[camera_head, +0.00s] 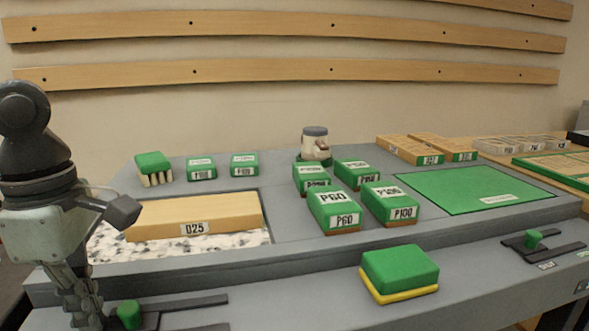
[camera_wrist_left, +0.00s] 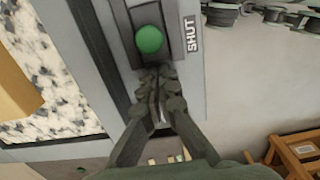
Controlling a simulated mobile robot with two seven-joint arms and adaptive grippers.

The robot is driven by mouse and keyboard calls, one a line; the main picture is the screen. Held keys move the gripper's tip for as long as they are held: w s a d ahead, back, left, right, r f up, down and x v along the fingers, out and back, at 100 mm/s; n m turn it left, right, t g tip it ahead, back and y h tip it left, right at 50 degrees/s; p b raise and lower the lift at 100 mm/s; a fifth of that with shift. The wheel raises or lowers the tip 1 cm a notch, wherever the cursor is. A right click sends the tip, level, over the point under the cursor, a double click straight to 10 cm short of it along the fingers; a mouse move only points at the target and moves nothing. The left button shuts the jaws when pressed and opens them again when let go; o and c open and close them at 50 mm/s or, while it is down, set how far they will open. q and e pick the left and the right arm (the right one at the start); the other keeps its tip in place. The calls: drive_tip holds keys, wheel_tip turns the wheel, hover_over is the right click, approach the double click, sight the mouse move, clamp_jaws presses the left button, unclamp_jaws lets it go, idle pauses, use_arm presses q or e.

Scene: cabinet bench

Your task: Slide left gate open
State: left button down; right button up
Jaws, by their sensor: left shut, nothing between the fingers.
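The left gate's green knob (camera_head: 128,315) sits in a dark slide track (camera_head: 190,302) at the front left of the bench. In the left wrist view the knob (camera_wrist_left: 149,39) is round and green, beside a white label reading SHUT (camera_wrist_left: 190,34). My left gripper (camera_head: 92,320) is partly cut off by the bottom edge in the head view, just left of the knob. In the left wrist view its fingertips (camera_wrist_left: 157,78) are together and empty, right beside the knob. I cannot tell whether they touch it. My right gripper is not in view.
A wooden block labelled D25 (camera_head: 195,217) lies on a speckled slab (camera_head: 180,246) behind the track. Several green blocks stand mid-bench. A green and yellow block (camera_head: 400,272) lies near the front edge. A similar knob (camera_head: 533,239) is at the right.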

sight(155, 320)
use_arm(q)
drive_tip(key=shift+d, duration=0.1)
drive_tip(key=shift+w+d+b, duration=0.3)
drive_tip(key=shift+d+b, duration=0.15)
drive_tip(key=shift+d, duration=0.85)
drive_tip(key=shift+w+d+b, duration=0.35)
drive_tip(key=shift+d+b, duration=0.15)
drive_tip(key=shift+d, duration=0.85)
drive_tip(key=shift+w+d+b, duration=0.3)
drive_tip(key=shift+d+b, duration=0.15)
drive_tip(key=shift+d, duration=0.85)
drive_tip(key=shift+a, duration=0.1)
drive_tip(key=shift+s+a, duration=0.1)
drive_tip(key=shift+a, duration=0.35)
wheel_tip(155, 320, up, 8)
drive_tip(key=p, duration=0.4)
drive_tip(key=shift+p, duration=0.35)
